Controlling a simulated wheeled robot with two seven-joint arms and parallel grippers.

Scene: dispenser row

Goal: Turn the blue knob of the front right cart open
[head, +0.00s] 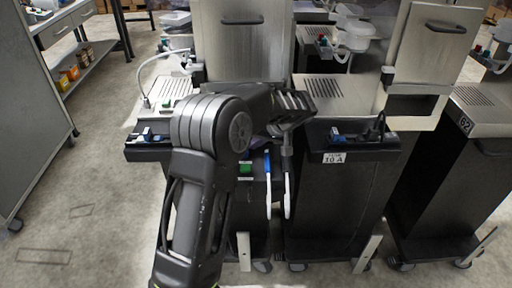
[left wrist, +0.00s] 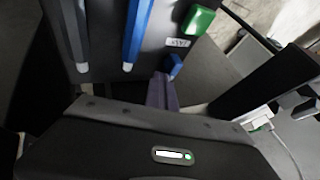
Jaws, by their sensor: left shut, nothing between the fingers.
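In the left wrist view a small blue knob (left wrist: 175,66) sticks out from a dark cart panel, just below a white label and a green block (left wrist: 198,20). My left gripper (left wrist: 162,82) is shut and empty, its tips close beside the knob; I cannot tell whether they touch it. In the head view my left gripper (head: 286,147) points down at the front of the carts, near a blue bar (head: 267,172) and a white bar (head: 288,193). The green block (head: 245,168) shows left of the bars. The knob cannot be made out there. My right gripper is out of view.
A dark cart labelled 10 A (head: 335,157) stands right of the gripper, and another cart marked 62 (head: 464,123) stands further right. A shelf unit (head: 85,65) stands at the left. The floor (head: 75,210) at the left is mostly clear.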

